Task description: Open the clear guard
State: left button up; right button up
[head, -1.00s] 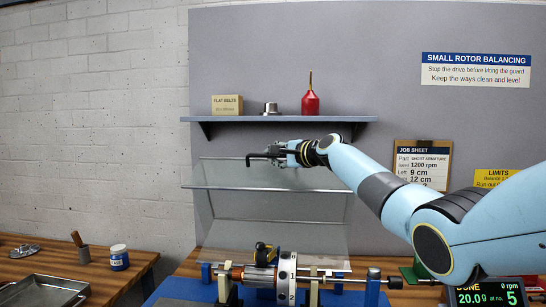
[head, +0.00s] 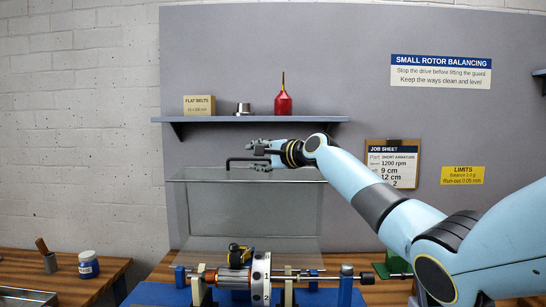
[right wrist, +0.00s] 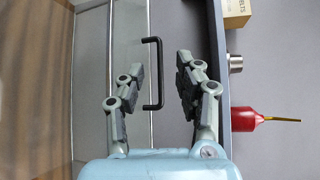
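The clear guard (head: 250,215) is raised behind the rotor. Its panel stands upright below the shelf, and its top section (head: 215,176) shows as a narrow, nearly level strip. A black bar handle (head: 238,160) stands on it and also shows in the right wrist view (right wrist: 160,75). My right gripper (head: 266,157) is at the handle. In the right wrist view the right gripper (right wrist: 160,68) is open, its fingers on either side of the handle with gaps visible. The rotor (head: 235,277) sits on its supports below. My left gripper is not in view.
A job sheet (head: 391,163) hangs on the panel. A blue jar (head: 88,265) stands on the left bench.

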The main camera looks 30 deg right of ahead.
jog(key=v, duration=0.7)
jog(key=shift+s, duration=0.4)
